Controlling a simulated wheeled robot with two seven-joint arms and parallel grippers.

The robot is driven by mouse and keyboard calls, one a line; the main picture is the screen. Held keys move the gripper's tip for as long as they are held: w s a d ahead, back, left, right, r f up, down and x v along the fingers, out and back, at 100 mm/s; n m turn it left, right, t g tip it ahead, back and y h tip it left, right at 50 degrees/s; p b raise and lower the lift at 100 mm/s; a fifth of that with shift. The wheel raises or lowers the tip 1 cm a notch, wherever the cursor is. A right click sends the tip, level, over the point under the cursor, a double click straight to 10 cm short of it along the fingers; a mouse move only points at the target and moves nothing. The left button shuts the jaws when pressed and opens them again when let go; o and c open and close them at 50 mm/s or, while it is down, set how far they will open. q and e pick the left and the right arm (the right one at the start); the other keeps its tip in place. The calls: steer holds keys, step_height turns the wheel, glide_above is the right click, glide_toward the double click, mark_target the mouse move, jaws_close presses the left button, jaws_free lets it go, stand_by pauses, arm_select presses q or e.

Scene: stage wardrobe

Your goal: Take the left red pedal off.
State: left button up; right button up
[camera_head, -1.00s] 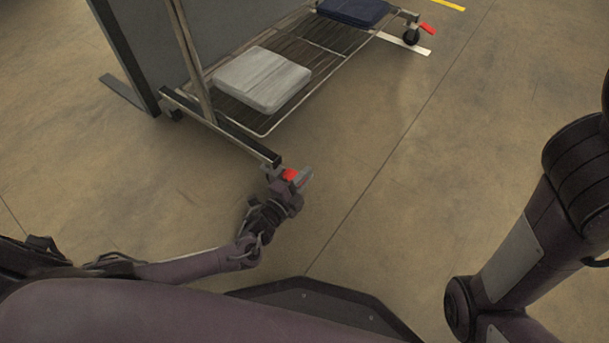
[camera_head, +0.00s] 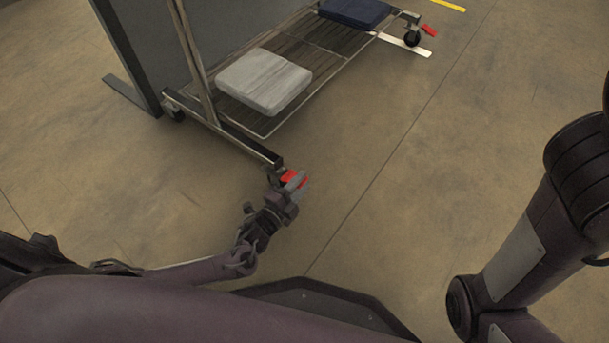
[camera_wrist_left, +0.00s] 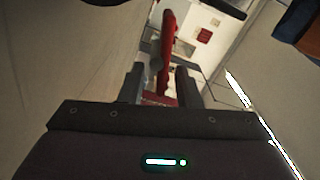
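The left red pedal (camera_head: 290,175) is at the near end of the rack's base bar, low over the floor. My left gripper (camera_head: 293,184) is right at it and partly hides it and the caster there. In the left wrist view the red pedal (camera_wrist_left: 167,62) runs lengthwise between the two grey fingers of my left gripper (camera_wrist_left: 158,78). The fingers are apart, with a gap on the pedal's left side; the pedal is closer to the right finger. I cannot tell whether it touches that finger. My right gripper is out of view.
The wheeled rack has a slatted lower shelf (camera_head: 318,58) with a pale folded block (camera_head: 263,80) and a dark blue one (camera_head: 355,12). Another red pedal (camera_head: 429,30) is on the far caster. A grey panel (camera_head: 140,50) stands behind. The floor (camera_head: 420,160) to the right is clear.

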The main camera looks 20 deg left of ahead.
arm_select(q)
steer(key=shift+p+v, duration=0.85)
steer(key=shift+v, duration=1.8)
